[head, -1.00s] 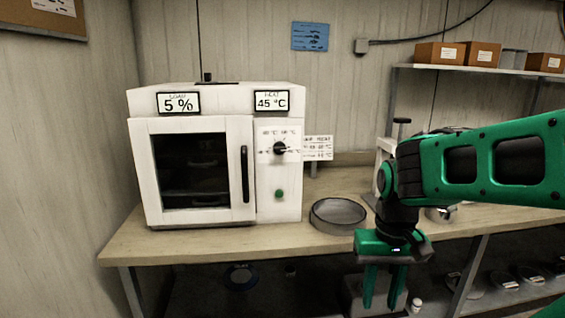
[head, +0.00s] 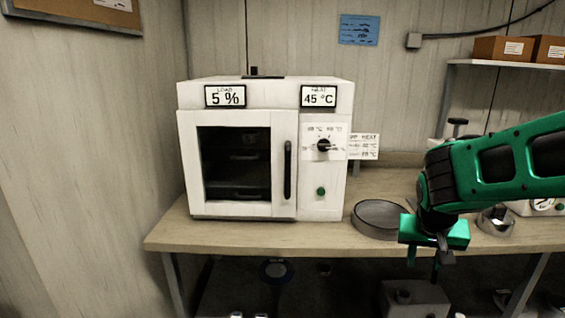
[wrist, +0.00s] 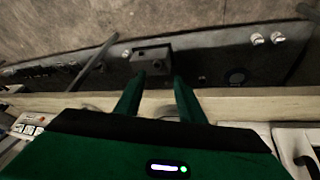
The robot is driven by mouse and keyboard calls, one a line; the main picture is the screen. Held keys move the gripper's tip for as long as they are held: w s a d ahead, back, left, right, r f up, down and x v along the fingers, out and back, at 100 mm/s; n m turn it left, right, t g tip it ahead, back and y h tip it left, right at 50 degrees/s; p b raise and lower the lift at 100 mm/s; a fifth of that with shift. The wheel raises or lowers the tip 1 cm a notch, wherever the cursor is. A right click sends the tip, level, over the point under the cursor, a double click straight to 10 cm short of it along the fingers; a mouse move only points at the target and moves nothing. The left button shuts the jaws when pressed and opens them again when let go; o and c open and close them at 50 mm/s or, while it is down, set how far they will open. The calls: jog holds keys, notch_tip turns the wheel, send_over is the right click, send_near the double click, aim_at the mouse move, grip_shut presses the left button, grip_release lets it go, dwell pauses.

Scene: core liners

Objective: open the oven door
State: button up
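The white oven (head: 265,95) stands on the wooden bench at centre-left in the head view. Its door (head: 236,213) is shut and has a dark window. A black vertical handle (head: 288,170) runs along the door's right side. My gripper (head: 424,258) hangs to the right of the oven, pointing down at the bench's front edge, apart from the handle. In the wrist view my gripper (wrist: 157,85) shows two green fingers spread apart with nothing between them.
A round metal pan (head: 378,218) sits on the bench (head: 220,236) between the oven and my gripper. The oven's right panel has a dial (head: 323,146) and a green button (head: 320,191). A wall stands close on the left. A grey box (head: 415,298) is below the bench.

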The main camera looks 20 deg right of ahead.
jog(key=w+r+t+h, duration=0.2)
jog(key=w+t, duration=0.1)
jog(key=w, duration=0.7)
jog(key=n+t+y, duration=0.4)
jog(key=n+t, duration=0.2)
jog(key=t, duration=0.6)
send_near(288, 160)
jog(key=w, duration=0.5)
jog(key=w+d, duration=0.1)
jog(key=w, duration=0.5)
jog(key=shift+w+d, duration=0.2)
jog(key=shift+w, duration=0.05)
